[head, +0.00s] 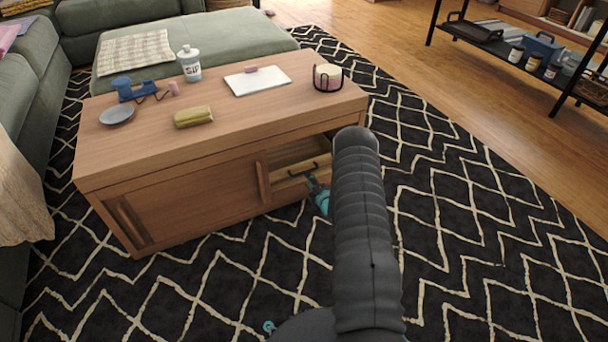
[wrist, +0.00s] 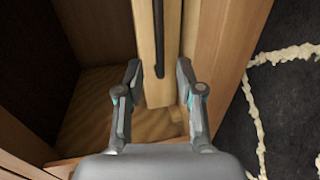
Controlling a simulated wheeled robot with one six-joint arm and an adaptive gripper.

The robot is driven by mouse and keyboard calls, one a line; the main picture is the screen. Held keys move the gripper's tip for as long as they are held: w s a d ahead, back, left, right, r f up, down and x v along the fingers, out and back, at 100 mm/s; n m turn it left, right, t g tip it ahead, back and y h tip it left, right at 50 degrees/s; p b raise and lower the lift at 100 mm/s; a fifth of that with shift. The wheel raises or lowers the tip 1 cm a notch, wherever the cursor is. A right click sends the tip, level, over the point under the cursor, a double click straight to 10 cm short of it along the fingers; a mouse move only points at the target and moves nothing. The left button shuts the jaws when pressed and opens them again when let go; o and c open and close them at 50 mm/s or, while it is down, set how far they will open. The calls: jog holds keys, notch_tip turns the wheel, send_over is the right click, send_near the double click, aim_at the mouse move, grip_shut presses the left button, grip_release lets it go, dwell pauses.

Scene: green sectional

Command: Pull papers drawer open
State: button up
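The papers drawer (head: 287,184) has a light wood front and sits inside the open right-hand compartment of the wooden coffee table (head: 125,163). Its dark bar handle (head: 303,171) also shows in the wrist view (wrist: 159,38), running up and down there. My gripper (head: 313,184) is at the compartment opening, close to the handle. In the wrist view my gripper (wrist: 158,70) is open, one finger on each side of the drawer front and handle. I cannot tell whether the fingers touch the wood. My arm hides part of the table's right end in the head view.
A sliding door panel (head: 220,190) covers the compartment's left side. The tabletop holds a bottle (head: 191,65), a notepad (head: 257,80), a wire holder (head: 328,78) and a grey dish (head: 117,115). Clear patterned rug (head: 470,230) lies right and in front. A black shelf (head: 490,45) stands back right.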

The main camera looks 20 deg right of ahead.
aim_at(303, 173)
jog(key=b+x, duration=0.1)
jog(key=x, duration=0.5)
jog(key=shift+w, duration=0.3)
grip_shut()
jog(key=shift+d, duration=0.1)
